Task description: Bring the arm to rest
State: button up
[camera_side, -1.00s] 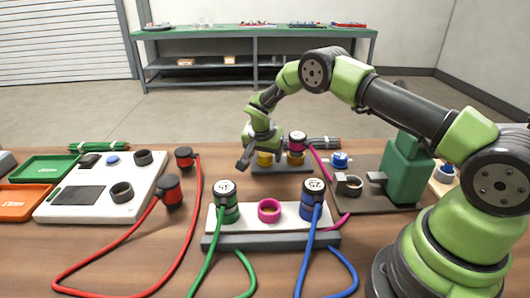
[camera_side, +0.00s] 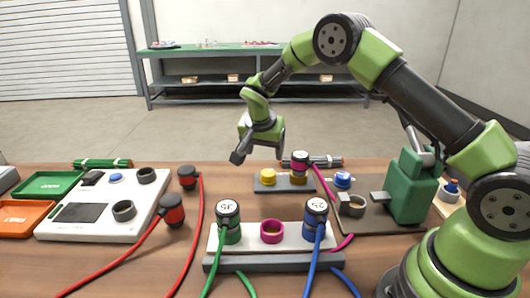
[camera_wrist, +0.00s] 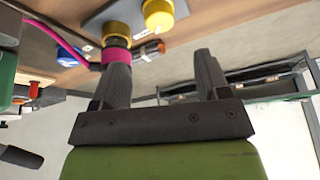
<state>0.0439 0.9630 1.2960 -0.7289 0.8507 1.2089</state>
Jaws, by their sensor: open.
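My gripper (camera_side: 257,155) is raised above the back of the table in the side view, clear of everything. In the wrist view my gripper (camera_wrist: 160,75) shows two dark fingers set apart with nothing between them. Below it in the side view is a small grey block with a yellow knob (camera_side: 268,176) and a magenta-ringed black plug (camera_side: 300,161) seated on its right side. The magenta plug also shows in the wrist view (camera_wrist: 116,52), behind the left finger.
A white block holds a green plug (camera_side: 229,221), an empty magenta ring (camera_side: 271,231) and a blue plug (camera_side: 316,219). Red plugs (camera_side: 172,210) with cables lie beside a white meter (camera_side: 97,221). A green pump (camera_side: 411,187) stands right. Space above the table is free.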

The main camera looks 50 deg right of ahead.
jog(key=shift+r, duration=0.1)
jog(key=s+a+r+n+t+y, duration=0.1)
jog(key=s+a+r+n, duration=0.15)
jog(key=s+r, duration=0.5)
jog(key=s+a+r+n+t+y, duration=0.1)
jog(key=s+a+r+y, duration=0.3)
jog(key=r, duration=0.6)
jog(key=s+a+r+n+t, duration=0.1)
jog(key=s+n, duration=0.1)
jog(key=s, duration=0.6)
jog(key=s+a+r+n+t+y, duration=0.1)
jog(key=s+a+n, duration=0.1)
jog(key=s, duration=0.7)
jog(key=shift+a+n+t, duration=0.25)
jog(key=shift+n+t, duration=0.15)
jog(key=shift+n, duration=0.25)
